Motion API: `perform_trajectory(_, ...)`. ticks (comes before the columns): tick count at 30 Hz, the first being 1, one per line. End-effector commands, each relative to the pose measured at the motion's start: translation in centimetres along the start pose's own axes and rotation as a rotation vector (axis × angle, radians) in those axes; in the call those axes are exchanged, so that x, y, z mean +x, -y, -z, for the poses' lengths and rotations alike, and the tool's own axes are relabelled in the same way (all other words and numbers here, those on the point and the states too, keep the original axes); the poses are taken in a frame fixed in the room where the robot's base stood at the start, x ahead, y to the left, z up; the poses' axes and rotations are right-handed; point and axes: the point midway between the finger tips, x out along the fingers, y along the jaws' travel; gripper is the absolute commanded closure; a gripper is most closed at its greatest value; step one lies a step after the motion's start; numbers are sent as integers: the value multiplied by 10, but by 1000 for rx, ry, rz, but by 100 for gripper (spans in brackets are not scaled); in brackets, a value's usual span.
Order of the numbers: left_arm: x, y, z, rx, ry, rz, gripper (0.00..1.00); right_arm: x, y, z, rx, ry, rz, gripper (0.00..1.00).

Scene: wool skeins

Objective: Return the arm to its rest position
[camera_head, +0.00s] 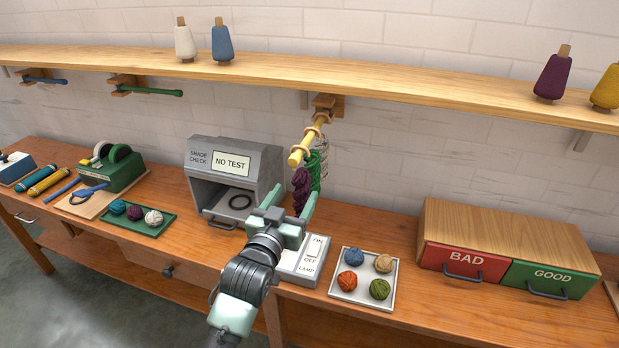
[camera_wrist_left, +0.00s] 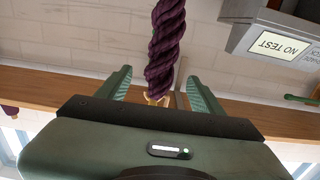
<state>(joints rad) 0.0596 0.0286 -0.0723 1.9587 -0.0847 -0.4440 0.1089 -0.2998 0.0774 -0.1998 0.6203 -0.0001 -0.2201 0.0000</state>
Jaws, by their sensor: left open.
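My left gripper (camera_head: 288,203) is open over the middle of the bench, below a yellow peg (camera_head: 306,143) that sticks out from the wall shelf. A purple skein (camera_head: 301,190) hangs from the peg, with a green skein (camera_head: 314,170) and a pale skein (camera_head: 324,150) farther back. In the left wrist view, the purple skein (camera_wrist_left: 166,45) shows between and beyond the two green fingers (camera_wrist_left: 155,88). I cannot tell whether the fingers touch it. My right gripper is not in view.
A grey shade-check box (camera_head: 237,155) stands left of the gripper. A lamp switch box (camera_head: 305,262) lies under it, partly hidden. A white tray of yarn balls (camera_head: 340,293) and a cabinet with BAD (camera_head: 465,262) and GOOD (camera_head: 551,279) drawers are to the right. The shelf (camera_head: 420,93) runs above.

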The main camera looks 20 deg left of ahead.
Motion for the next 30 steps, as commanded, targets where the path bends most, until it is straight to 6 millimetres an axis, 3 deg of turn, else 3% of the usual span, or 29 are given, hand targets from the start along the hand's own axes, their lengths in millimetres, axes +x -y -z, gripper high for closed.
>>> perform_trajectory(5,-10,0,-11,3,40,0,33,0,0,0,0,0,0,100)
perform_trajectory(8,-31,0,-43,11,157,0,33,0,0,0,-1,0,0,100)
perform_trajectory(12,-97,-1,-112,34,444,-6,33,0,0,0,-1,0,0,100)
perform_trajectory(16,-168,-3,-160,56,701,-23,33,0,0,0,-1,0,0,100)
perform_trajectory(21,-237,-5,-190,78,921,-45,33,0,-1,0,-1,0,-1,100)
perform_trajectory(30,-331,-8,-209,104,1195,-83,33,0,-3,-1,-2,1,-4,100)
